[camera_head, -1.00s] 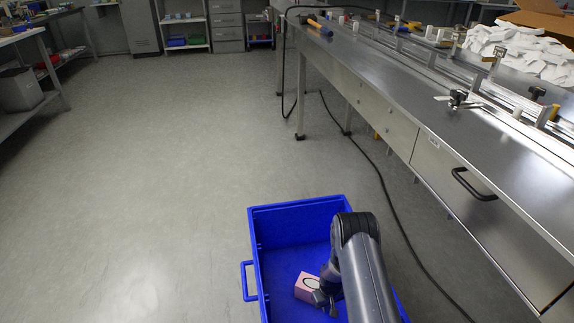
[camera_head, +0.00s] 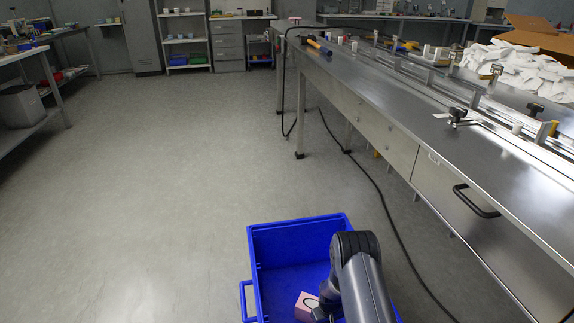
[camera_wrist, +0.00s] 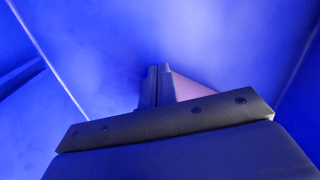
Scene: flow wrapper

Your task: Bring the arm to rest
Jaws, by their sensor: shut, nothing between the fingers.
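My gripper (camera_wrist: 158,72) is shut and empty, its two fingers together in the wrist view, with blue surfaces filling the view around it. In the head view my arm reaches down into the blue bin (camera_head: 290,240), and its dark links hide much of my gripper. A pink box (camera_head: 306,305) with a dark ring on it lies in the bin right beside my gripper. A pinkish surface (camera_wrist: 190,88) shows just behind the fingers in the wrist view; I cannot tell whether they touch it.
A long steel bench (camera_head: 400,110) with a black drawer handle (camera_head: 476,200) runs along the right. A black cable (camera_head: 385,205) trails on the floor beside it. A shelf with a grey bin (camera_head: 20,105) stands at left. The floor between is clear.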

